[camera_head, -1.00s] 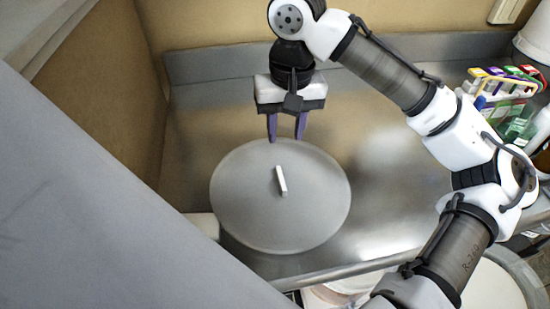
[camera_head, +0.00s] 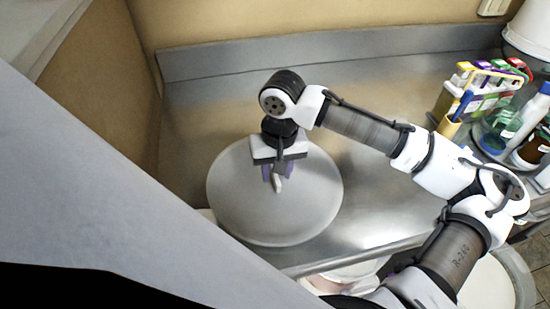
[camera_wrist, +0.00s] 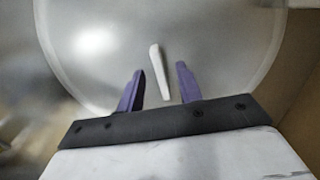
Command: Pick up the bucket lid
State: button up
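The bucket lid (camera_head: 240,205) is a round, pale grey disc lying flat on the steel counter in the head view. It fills much of the wrist view (camera_wrist: 225,35). A short white bar handle (camera_head: 278,184) stands at its middle; in the wrist view the handle (camera_wrist: 160,70) lies between and just ahead of my fingertips. My gripper (camera_head: 276,176) is over the lid's middle, its two purple fingers apart. In the wrist view the gripper (camera_wrist: 160,68) shows clear gaps on both sides of the handle. Whether the fingertips reach down beside the handle is hard to tell.
The steel counter (camera_head: 375,190) is bare right of the lid. A caddy of coloured bottles (camera_head: 485,95) stands at the right. A wall and backsplash (camera_head: 330,50) close off the back, and another wall the left. White buckets (camera_head: 490,285) stand below the front edge.

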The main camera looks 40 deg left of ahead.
jog(key=shift+f, duration=0.4)
jog(key=shift+c, duration=0.3)
grip_shut()
jog(key=shift+r, duration=0.1)
